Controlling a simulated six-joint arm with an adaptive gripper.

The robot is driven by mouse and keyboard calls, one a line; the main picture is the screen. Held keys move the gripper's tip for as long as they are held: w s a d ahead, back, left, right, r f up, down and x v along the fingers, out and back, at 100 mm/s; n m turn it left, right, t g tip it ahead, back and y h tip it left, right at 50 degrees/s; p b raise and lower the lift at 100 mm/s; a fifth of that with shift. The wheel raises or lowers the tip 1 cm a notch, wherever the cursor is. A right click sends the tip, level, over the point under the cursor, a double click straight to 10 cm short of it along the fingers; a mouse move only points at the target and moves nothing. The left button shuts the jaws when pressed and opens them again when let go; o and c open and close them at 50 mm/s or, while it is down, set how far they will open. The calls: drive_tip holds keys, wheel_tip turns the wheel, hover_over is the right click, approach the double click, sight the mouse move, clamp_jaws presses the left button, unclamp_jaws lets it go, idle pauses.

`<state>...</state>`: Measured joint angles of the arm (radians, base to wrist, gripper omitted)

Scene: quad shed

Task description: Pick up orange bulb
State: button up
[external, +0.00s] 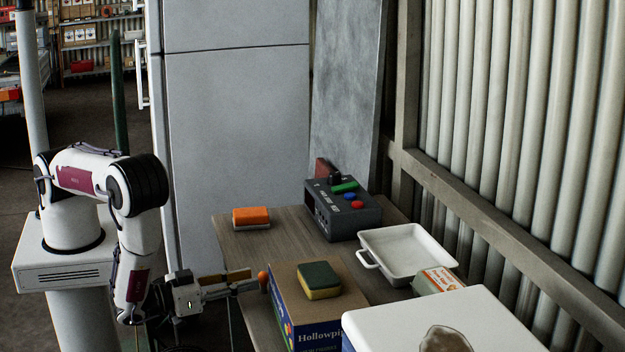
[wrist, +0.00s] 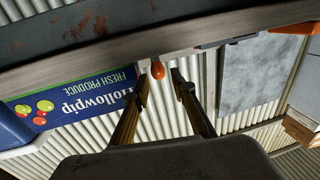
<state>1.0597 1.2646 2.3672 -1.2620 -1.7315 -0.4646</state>
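The small orange bulb (external: 263,278) is at the left side of the produce box, just beyond my fingertips in the external view. In the wrist view the bulb (wrist: 157,70) shows between the two fingertips, near the table edge. My gripper (external: 250,280) is held sideways and low at the table's near left edge. Its two fingers are apart with a gap between them, and the wrist view also shows the gripper (wrist: 160,84) open. I cannot tell whether a finger touches the bulb, or what the bulb rests on.
The blue and brown Hollowpip box (external: 318,310) stands close beside the fingers, with a green-yellow sponge (external: 320,281) on top. A white-topped box (external: 500,325) is at front right.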

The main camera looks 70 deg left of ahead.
sight(263, 274)
drive_tip(key=shift+w+a+r, duration=0.1)
drive_tip(key=shift+w+r, duration=0.1)
drive_tip(key=shift+w, duration=0.55)
drive_tip(key=shift+w+a+r, duration=0.1)
drive_tip(key=shift+w+r, duration=0.05)
drive_tip(key=shift+w, duration=1.55)
drive_tip(key=c, duration=0.5)
